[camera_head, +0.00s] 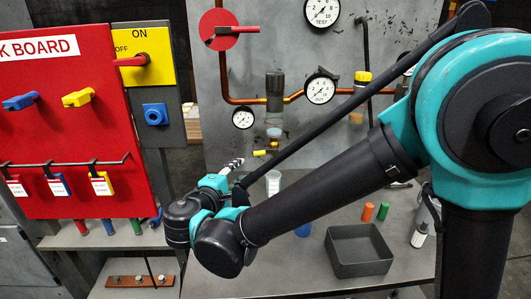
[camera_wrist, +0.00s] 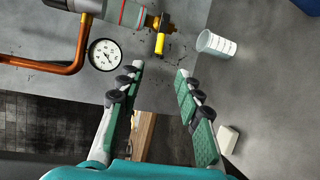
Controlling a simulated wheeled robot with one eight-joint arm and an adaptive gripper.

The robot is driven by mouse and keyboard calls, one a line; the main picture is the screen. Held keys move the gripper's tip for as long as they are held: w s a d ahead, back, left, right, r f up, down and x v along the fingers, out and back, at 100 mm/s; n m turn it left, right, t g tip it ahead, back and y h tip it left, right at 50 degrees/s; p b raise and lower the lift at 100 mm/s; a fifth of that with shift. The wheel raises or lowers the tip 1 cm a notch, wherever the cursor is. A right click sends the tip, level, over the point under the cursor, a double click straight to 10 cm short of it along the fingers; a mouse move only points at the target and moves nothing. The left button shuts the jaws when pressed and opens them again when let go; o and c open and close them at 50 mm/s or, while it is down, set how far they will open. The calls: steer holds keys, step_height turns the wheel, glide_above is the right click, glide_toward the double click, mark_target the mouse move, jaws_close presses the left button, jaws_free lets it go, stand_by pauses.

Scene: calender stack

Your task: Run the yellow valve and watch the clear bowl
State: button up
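The yellow valve (camera_head: 265,152) is a small brass-coloured fitting with a yellow handle, below the clear bowl (camera_head: 274,132) on the grey wall panel. In the wrist view the yellow handle (camera_wrist: 160,43) is ahead of my fingertips, roughly centred between them. The clear bowl (camera_wrist: 133,13) shows at the top with a greyish-green body and a red line, cut off by the frame edge. My gripper (camera_wrist: 160,68) is open and empty, its fingers apart and not touching the valve. In the head view my gripper (camera_head: 237,163) is just left of the valve.
A clear cup (camera_head: 272,182) stands below the valve on the bench. A grey tray (camera_head: 359,252) and green and orange cylinders stand to the right. Copper pipe (camera_wrist: 45,66) and a gauge (camera_wrist: 105,54) are close left of my fingers. The red lock board (camera_head: 70,130) stands left.

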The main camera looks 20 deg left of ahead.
mark_target(258, 154)
steer(key=w+f, duration=0.1)
steer(key=w, duration=0.4)
steer(key=w+a, duration=0.1)
steer(key=w, duration=0.5)
steer(key=w+f, duration=0.1)
steer(key=w, duration=0.4)
steer(key=shift+w+a+f, duration=0.3)
steer(key=shift+f, duration=0.05)
jaws_close()
